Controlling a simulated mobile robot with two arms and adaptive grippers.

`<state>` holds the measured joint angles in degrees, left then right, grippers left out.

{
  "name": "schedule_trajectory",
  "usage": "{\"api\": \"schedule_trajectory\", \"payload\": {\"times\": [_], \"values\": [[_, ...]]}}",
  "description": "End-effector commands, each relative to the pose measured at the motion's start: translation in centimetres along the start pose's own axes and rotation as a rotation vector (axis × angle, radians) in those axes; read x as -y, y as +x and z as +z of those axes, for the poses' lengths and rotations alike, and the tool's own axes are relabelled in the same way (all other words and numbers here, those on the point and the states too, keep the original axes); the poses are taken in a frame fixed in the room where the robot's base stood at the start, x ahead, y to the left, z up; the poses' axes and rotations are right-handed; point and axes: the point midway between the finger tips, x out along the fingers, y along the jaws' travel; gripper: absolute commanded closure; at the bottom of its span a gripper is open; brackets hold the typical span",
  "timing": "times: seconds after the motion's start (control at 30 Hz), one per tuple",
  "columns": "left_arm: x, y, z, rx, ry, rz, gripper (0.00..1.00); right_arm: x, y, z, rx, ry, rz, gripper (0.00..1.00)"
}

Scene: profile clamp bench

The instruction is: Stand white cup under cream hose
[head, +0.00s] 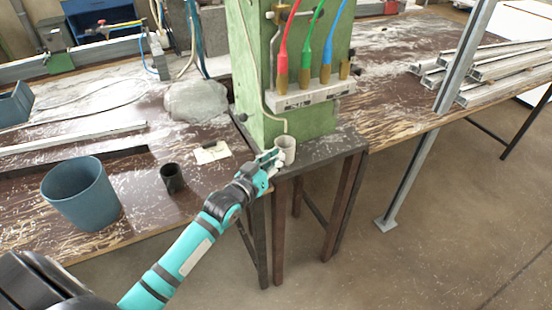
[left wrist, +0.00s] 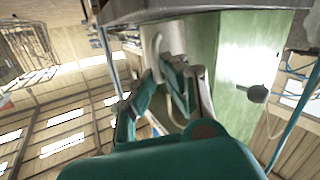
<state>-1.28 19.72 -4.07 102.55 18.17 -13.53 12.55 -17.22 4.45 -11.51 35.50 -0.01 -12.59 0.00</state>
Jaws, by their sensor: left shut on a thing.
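The white cup (head: 287,147) stands upright at the front left edge of the dark shelf at the green column's foot, its mouth up. It also shows in the left wrist view (left wrist: 190,33), which is tilted far over. The cream hose (head: 262,98) runs down the column's left side, and its lower end hangs just above the cup's mouth. My left gripper (head: 271,160) is shut on the cup from its left front side. Its fingers also show in the left wrist view (left wrist: 181,82). I cannot tell whether the cup's base touches the shelf. My right gripper is not in view.
Red, green and blue hoses (head: 306,58) hang on the green column (head: 256,75). A black cup (head: 172,178) and a blue-grey bucket (head: 80,194) stand on the left bench. A paper label (head: 212,152) lies near the shelf. Metal profiles (head: 500,70) lie on the right bench.

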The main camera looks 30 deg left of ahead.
Motion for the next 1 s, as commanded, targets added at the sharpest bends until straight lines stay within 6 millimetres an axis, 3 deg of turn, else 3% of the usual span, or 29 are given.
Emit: {"api": "schedule_trajectory", "payload": {"times": [1.0], "values": [[0.17,0.01,0.60,0.001,-0.001,0.000,1.00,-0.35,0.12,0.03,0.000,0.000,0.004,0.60]]}}
